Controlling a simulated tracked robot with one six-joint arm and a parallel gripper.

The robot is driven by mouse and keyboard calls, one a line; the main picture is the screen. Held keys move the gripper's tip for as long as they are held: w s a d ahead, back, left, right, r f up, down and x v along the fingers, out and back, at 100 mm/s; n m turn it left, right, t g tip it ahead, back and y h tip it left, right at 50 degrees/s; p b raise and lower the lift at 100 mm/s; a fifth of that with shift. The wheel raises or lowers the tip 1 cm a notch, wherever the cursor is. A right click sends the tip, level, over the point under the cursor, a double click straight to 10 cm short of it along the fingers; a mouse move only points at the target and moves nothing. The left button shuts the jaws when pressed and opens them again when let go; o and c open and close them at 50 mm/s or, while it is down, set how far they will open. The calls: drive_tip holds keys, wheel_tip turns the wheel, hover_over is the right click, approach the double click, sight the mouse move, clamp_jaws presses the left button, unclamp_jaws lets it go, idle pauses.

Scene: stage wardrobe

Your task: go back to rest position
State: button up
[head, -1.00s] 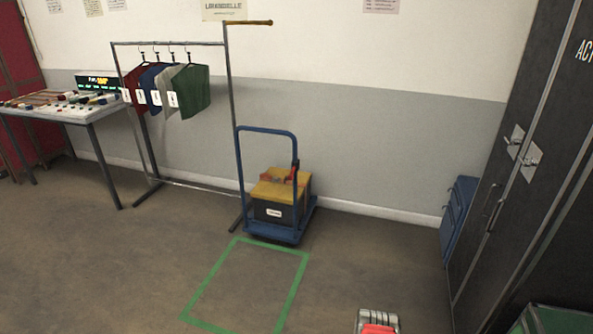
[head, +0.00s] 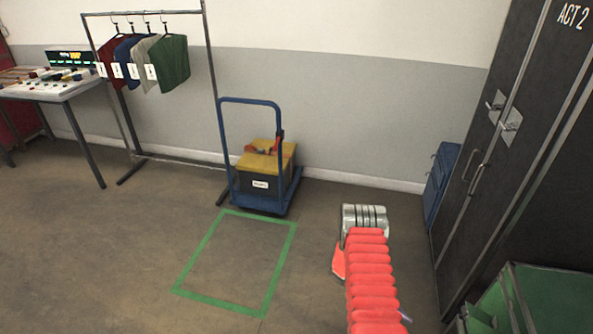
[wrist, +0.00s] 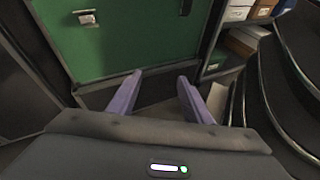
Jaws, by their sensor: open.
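My gripper (wrist: 159,91) shows in the wrist view, with its two purple fingers apart and nothing between them. Beyond the fingers is a green panel (wrist: 110,40) with a small label, and dark floor shows in the gap. In the head view my red, ribbed arm with its grey metal joint rises at the lower right, over the floor. My fingers cannot be made out clearly there.
A blue trolley (head: 279,126) carries a black and yellow box (head: 258,182). A green taped outline (head: 190,294) on the floor is empty. A clothes rack (head: 212,60), prop table (head: 62,92), dark cabinet (head: 478,190), blue case (head: 440,180) and green crate (head: 550,295) stand around.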

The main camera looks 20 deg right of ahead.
drive_tip(key=w+a+r+m+t+y, duration=0.1)
drive_tip(key=w+a+r+m+t, duration=0.15)
drive_tip(key=a+r, duration=0.5)
drive_tip(key=w+a+r+m+t+y, duration=0.1)
drive_tip(key=w+a+r+t+y, duration=0.3)
drive_tip(key=r, duration=0.7)
drive_tip(key=w+a+r+m+t+h, duration=0.1)
drive_tip(key=w+a+r+m, duration=0.1)
drive_tip(key=a+r, duration=0.65)
drive_tip(key=s+a+r+t, duration=0.2)
drive_tip(key=a+r, duration=0.3)
drive_tip(key=r, duration=0.3)
drive_tip(key=s+a+r+t+y, duration=0.1)
drive_tip(key=s+a+r+t, duration=0.2)
drive_tip(key=r, duration=0.6)
drive_tip(key=s+a+r+n+t+y, duration=0.1)
drive_tip(key=s+a+r+t, duration=0.2)
drive_tip(key=a+r+t, duration=0.2)
wheel_tip(320, 180, up, 3)
drive_tip(key=a, duration=0.2)
drive_tip(key=shift+s+a+r, duration=0.15)
drive_tip(key=shift+s+a, duration=0.1)
drive_tip(key=shift+a, duration=0.15)
drive_tip(key=c, duration=0.3)
drive_tip(key=shift+d, duration=0.15)
drive_tip(key=shift+c, duration=0.3)
